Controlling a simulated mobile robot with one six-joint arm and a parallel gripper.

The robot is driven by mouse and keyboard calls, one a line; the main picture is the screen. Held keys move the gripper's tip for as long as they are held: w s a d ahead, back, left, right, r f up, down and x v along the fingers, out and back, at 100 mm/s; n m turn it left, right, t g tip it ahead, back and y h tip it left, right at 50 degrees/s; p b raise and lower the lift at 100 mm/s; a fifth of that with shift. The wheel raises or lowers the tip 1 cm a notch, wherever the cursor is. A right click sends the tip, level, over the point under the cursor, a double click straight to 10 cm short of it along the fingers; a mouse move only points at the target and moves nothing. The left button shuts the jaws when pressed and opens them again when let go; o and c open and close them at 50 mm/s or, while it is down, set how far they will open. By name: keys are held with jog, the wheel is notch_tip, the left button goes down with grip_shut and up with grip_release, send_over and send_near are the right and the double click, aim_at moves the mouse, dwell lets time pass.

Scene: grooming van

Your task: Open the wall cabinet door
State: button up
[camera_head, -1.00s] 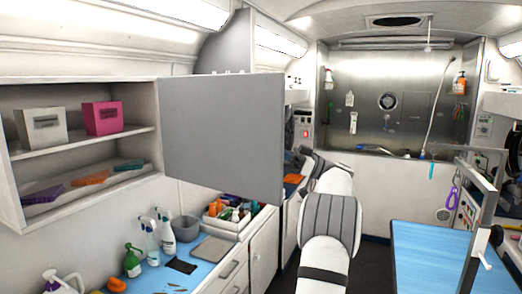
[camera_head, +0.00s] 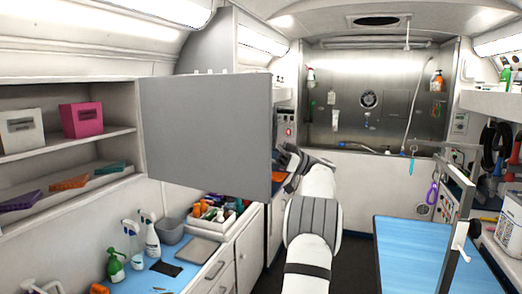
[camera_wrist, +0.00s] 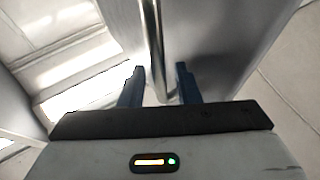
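The wall cabinet (camera_head: 70,87) is at the left in the head view, its shelves exposed. Its grey door (camera_head: 205,135) stands swung far out from the cabinet's right side. My arm reaches to the door's free edge, and my gripper is hidden behind the door in the head view. In the wrist view, my gripper (camera_wrist: 160,88) has its two dark fingers apart, one on each side of the upright metal bar handle (camera_wrist: 153,40). A narrow gap shows beside the bar, so the fingers do not look clamped on it. The door panel (camera_wrist: 215,45) lies at the right.
The blue-topped counter (camera_head: 135,280) below holds spray bottles (camera_head: 150,235) and a bin of bottles (camera_head: 215,215). A blue-topped table (camera_head: 410,250) with an upright post stands at the right. Dark floor shows between the counter and table.

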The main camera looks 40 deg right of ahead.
jog(key=shift+f, duration=0.1)
jog(key=shift+s+d+f+b, duration=0.25)
jog(key=shift+d+f+b, duration=0.05)
jog(key=shift+b, duration=0.3)
jog(key=shift+b+v, duration=2.95)
jog(key=shift+v, duration=0.6)
jog(key=shift+r, duration=0.1)
